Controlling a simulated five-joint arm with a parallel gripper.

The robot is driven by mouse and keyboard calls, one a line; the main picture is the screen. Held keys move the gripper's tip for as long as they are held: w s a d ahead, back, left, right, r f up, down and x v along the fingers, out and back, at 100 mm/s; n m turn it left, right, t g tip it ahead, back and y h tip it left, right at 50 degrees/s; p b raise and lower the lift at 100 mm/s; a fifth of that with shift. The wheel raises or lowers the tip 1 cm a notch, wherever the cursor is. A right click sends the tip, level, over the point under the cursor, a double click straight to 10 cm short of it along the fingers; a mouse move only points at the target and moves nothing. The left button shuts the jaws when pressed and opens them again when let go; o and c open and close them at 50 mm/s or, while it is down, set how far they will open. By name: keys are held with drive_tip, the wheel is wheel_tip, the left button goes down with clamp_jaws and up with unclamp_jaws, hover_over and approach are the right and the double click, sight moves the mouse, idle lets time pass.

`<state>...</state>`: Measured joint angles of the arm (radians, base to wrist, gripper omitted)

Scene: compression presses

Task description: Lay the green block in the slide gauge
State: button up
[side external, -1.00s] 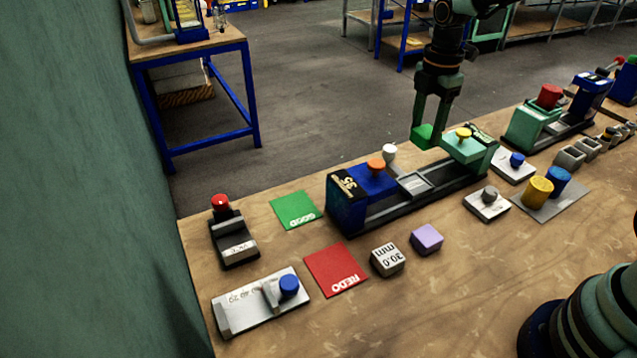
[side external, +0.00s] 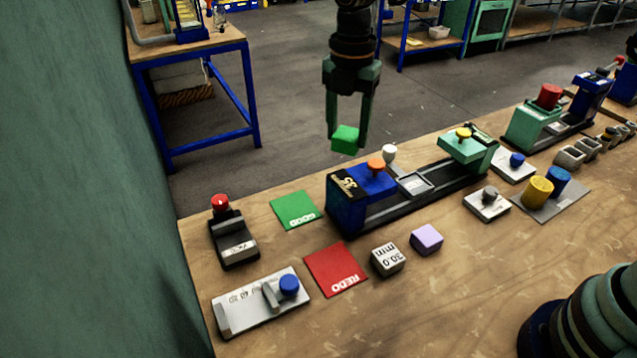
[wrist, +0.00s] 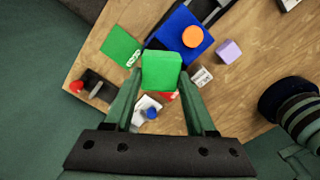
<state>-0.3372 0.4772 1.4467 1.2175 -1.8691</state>
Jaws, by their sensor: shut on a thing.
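The green block (side external: 345,139) is held between the fingers of my gripper (side external: 346,135), high above the table's back edge. In the wrist view the green block (wrist: 161,70) sits between the fingertips. What looks like the slide gauge (side external: 240,312) is a flat grey plate with scale marks, an upright jaw and a blue knob (side external: 289,285), at the table's front left. It is well below and to the left of my gripper in the side view. In the wrist view it is partly hidden behind the block and fingers.
A blue and green press (side external: 374,185) stands under and right of the block. A dark device with a red knob (side external: 220,202), a green GOOD mat (side external: 294,209), a red REDO mat (side external: 334,268), a 30.0 mm block (side external: 387,260) and a purple block (side external: 426,239) lie around it.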

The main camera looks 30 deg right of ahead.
drive_tip(key=s+a+f+n, duration=0.3)
drive_tip(key=s+a, duration=0.1)
drive_tip(key=a, duration=0.4)
drive_tip(key=s+a+f+n, duration=0.3)
drive_tip(key=s+a+n, duration=0.1)
drive_tip(key=a, duration=0.4)
drive_tip(key=s+a+f+n, duration=0.3)
drive_tip(key=s+a, duration=0.1)
drive_tip(key=a, duration=0.5)
drive_tip(key=shift+s+n, duration=0.25)
drive_tip(key=shift+n, duration=0.15)
drive_tip(key=shift+f, duration=2.95)
drive_tip(key=shift+f, duration=0.7)
